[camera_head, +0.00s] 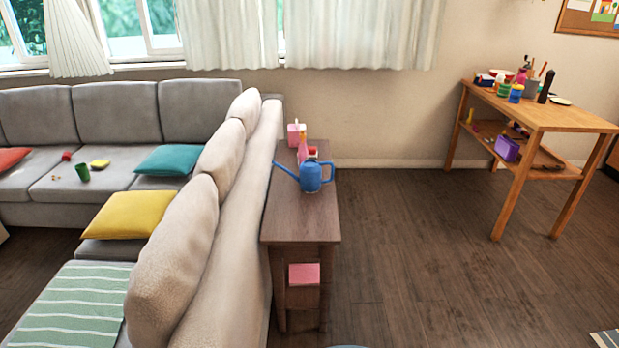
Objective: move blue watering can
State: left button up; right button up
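The blue watering can (311,178) stands upright on a narrow brown wooden side table (301,223), behind the sofa back. Its spout points up to the left and its handle is on the right. Pink and red items (303,148) stand close behind it and are partly hidden by it. Neither of my grippers shows in the head view.
The beige sofa back (236,215) runs along the table's left side. A wooden workbench (549,118) with bottles and tools stands at the far right. A pink-topped item (304,274) sits on the table's lower part. The dark wood floor (410,250) between table and workbench is clear.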

aim_at(310, 179)
jog(key=u, duration=0.4)
jog(key=i+l+u, duration=0.2)
jog(key=u, duration=0.2)
jog(key=i+l+u, duration=0.1)
jog(key=l+u, duration=0.3)
jog(key=i+l+u, duration=0.1)
jog(key=l+u, duration=0.25)
jog(key=l, duration=0.1)
